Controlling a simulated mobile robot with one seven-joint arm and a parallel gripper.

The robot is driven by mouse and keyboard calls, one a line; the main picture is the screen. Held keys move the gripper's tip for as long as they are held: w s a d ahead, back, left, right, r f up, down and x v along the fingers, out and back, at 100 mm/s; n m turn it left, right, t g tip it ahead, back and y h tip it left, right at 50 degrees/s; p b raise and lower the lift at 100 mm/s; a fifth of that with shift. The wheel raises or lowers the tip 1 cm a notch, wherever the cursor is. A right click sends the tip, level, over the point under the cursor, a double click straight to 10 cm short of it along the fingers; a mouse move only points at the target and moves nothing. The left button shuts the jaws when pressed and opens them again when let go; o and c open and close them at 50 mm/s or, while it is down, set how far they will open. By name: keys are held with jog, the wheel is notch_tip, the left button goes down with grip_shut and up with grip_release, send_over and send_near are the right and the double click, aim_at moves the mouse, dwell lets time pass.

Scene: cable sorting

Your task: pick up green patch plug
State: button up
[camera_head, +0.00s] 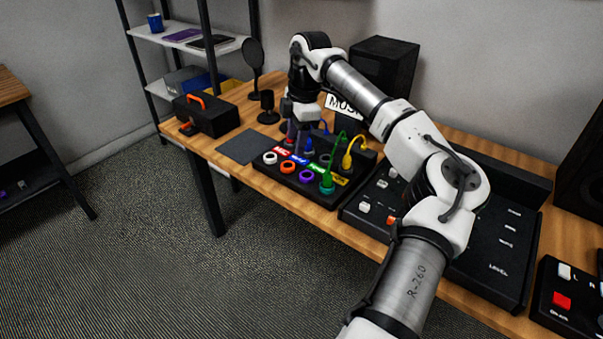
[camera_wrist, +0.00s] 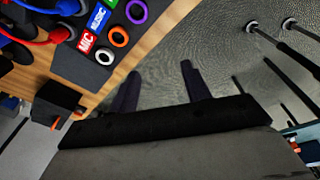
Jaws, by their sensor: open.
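The green patch plug (camera_head: 327,179) stands at the front right of the black patch panel (camera_head: 290,179) in the head view, with its green cable arching up and back. It appears to sit at the right-hand front socket; how deep it sits I cannot tell. My gripper (camera_head: 297,138) points down above the back left of the panel, to the left of the green plug and apart from it. In the wrist view my gripper's fingers (camera_wrist: 160,72) are spread and empty, with floor showing between them. The green plug is not visible there.
White, orange and purple socket rings (camera_head: 288,168) line the panel front. A yellow plug (camera_head: 347,161) and a blue plug (camera_head: 307,152) stand behind. A mixer (camera_head: 480,235) lies right, a black toolbox (camera_head: 207,115) left. A dark mat (camera_head: 247,147) lies beside the panel.

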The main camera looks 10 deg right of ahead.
jog(key=s+d+m+h, duration=0.1)
jog(key=d+m+h, duration=0.15)
jog(key=d, duration=0.55)
jog(key=p, duration=0.1)
send_over(328, 175)
jog(key=shift+y, duration=0.45)
jog(key=f, duration=0.6)
jog(key=shift+a+f, duration=0.2)
jog(key=shift+a, duration=0.05)
jog(key=shift+d+f+p, duration=0.15)
jog(key=shift+f+p, duration=0.4)
jog(key=shift+f, duration=1)
jog(key=shift+d+f+p, duration=0.1)
jog(key=shift+f+p, duration=0.4)
jog(key=shift+f, duration=1)
jog(key=shift+c, duration=0.4)
grip_shut()
